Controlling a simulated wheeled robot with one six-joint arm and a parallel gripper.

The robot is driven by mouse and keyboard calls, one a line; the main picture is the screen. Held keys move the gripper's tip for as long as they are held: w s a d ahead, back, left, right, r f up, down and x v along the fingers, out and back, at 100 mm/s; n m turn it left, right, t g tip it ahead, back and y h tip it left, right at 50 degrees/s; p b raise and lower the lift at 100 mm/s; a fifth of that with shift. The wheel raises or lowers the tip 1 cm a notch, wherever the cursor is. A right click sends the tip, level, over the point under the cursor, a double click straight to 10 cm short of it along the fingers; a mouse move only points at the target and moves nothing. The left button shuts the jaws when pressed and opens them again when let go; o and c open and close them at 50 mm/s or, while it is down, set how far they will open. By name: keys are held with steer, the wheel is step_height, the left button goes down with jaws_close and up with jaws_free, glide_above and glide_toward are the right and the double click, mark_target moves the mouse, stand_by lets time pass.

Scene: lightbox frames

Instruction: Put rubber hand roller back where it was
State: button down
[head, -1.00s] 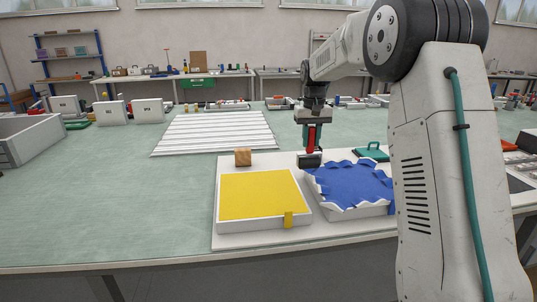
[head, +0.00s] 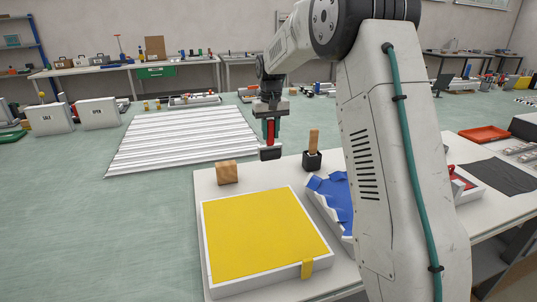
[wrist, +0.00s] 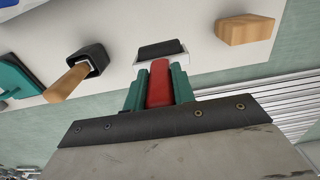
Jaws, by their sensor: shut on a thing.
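The rubber hand roller has a red handle and a black roller head (head: 270,153). My gripper (head: 271,132) is shut on its red handle and holds it upright, head down, behind the white board's (head: 285,177) yellow-covered frame. In the wrist view, the red handle (wrist: 159,83) sits between the green fingers, with the black-and-white head (wrist: 161,50) beyond them. The head appears near the board's far edge. I cannot tell whether it touches the board.
A wooden block (head: 227,173) stands left of the roller. A black holder with a wooden handle (head: 313,147) stands right. In front are a yellow-covered frame (head: 265,238) and a blue-sheeted frame (head: 333,195), partly hidden by my arm. White ribbed panels (head: 185,138) lie behind.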

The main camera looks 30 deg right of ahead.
mark_target(272, 146)
steer(key=shift+d+f, duration=0.15)
steer(key=shift+f, duration=2.85)
steer(key=shift+f, duration=0.15)
steer(key=c, duration=1.2)
jaws_free()
steer(key=shift+o, duration=0.2)
